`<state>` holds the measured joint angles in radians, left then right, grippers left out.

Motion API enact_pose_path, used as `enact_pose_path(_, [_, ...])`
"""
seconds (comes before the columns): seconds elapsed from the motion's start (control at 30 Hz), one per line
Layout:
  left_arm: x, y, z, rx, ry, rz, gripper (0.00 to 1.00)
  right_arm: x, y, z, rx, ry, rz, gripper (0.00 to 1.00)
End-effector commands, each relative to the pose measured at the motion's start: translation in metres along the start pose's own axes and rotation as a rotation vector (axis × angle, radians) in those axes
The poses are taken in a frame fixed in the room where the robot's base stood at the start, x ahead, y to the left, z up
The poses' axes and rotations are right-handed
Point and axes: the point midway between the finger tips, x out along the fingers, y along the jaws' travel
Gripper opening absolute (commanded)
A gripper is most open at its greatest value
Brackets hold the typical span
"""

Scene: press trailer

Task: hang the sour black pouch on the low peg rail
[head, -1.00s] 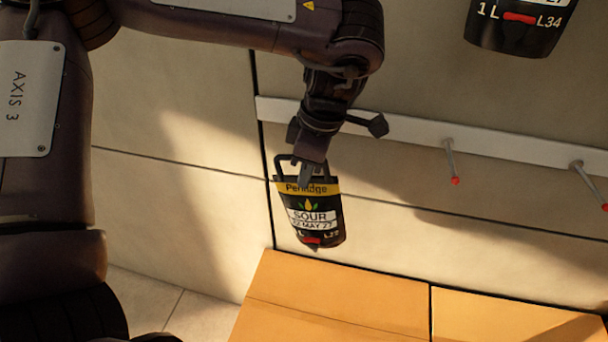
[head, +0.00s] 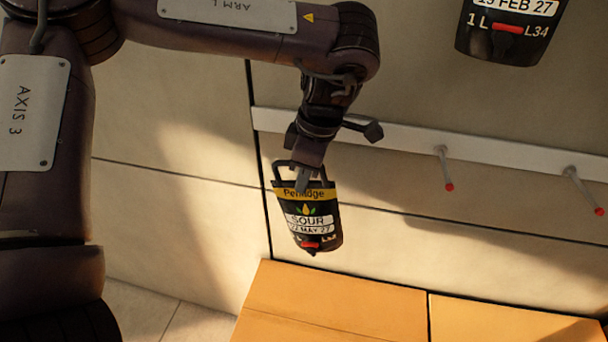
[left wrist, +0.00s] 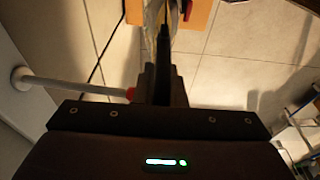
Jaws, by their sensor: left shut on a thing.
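The sour black pouch (head: 312,222) has a yellow band, a white SOUR label and a red spout at its lower edge. In the left wrist view the pouch (left wrist: 163,45) shows nearly edge-on beyond the fingers. The low peg rail (head: 400,137) is a white strip with red-tipped pegs; one peg (head: 445,168) stands right of the pouch. A peg (left wrist: 75,88) also shows left of the fingers in the left wrist view. My right gripper is not in view.
Another black pouch (head: 500,38) hangs higher at the upper right, cut off by the frame. A second rail peg (head: 583,190) stands at the far right. Orange-brown boxes or a bench top (head: 330,300) lie below the rail. The wall between is clear.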

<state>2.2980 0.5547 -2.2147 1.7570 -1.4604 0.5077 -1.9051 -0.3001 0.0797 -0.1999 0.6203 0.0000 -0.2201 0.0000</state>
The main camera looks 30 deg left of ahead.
Motion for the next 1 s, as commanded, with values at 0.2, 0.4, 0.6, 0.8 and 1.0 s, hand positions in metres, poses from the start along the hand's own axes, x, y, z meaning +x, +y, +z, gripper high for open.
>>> enact_pose_path(0.2, [-0.004,0.012,0.000,-0.007,-0.005,0.015,0.00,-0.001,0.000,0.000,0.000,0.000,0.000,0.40])
enact_pose_path(0.4, [-0.006,0.021,0.000,-0.007,-0.007,0.018,0.00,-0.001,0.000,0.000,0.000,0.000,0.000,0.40])
enact_pose_path(0.6, [-0.007,0.030,0.000,-0.006,-0.008,0.022,0.00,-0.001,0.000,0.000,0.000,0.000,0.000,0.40])
enact_pose_path(0.8, [-0.007,0.038,0.000,-0.006,-0.010,0.021,0.00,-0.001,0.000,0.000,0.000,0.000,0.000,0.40])
enact_pose_path(1.0, [-0.005,0.045,-0.001,-0.006,-0.004,0.014,0.00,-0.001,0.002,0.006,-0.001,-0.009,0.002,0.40])
